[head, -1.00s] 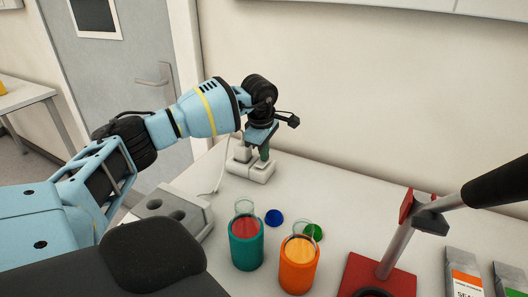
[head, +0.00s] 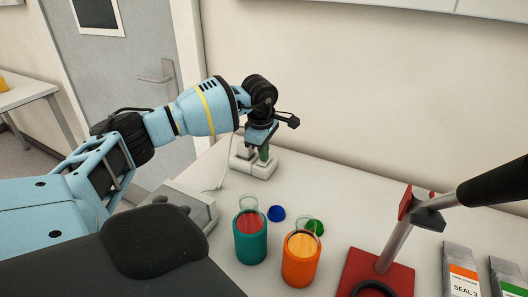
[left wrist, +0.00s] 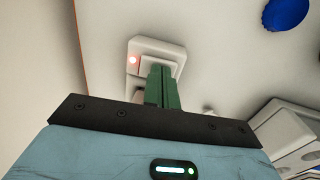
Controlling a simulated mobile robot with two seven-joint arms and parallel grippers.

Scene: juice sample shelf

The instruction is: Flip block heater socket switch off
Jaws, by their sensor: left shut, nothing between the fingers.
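The block heater socket (head: 240,165) is a small white socket strip on the bench against the wall. In the left wrist view the socket (left wrist: 175,48) has a lit red spot (left wrist: 132,60) at its left side; the switch's position is unclear. My left gripper (head: 263,155) points down at the socket, and its green fingers are shut and empty. In the left wrist view the fingers (left wrist: 161,85) overlap the socket and hide part of it; I cannot tell whether they touch it. The grey block heater (head: 190,203) is partly hidden behind my arm. My right gripper is not in view.
A teal cup (head: 250,240) and an orange cup (head: 300,262) hold juice containers, with blue (head: 276,213) and green (head: 315,227) caps nearby. A red-based stand with a black handle (head: 376,268) and seal packs (head: 462,270) are at the right. A white cord (head: 219,178) runs beside the socket.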

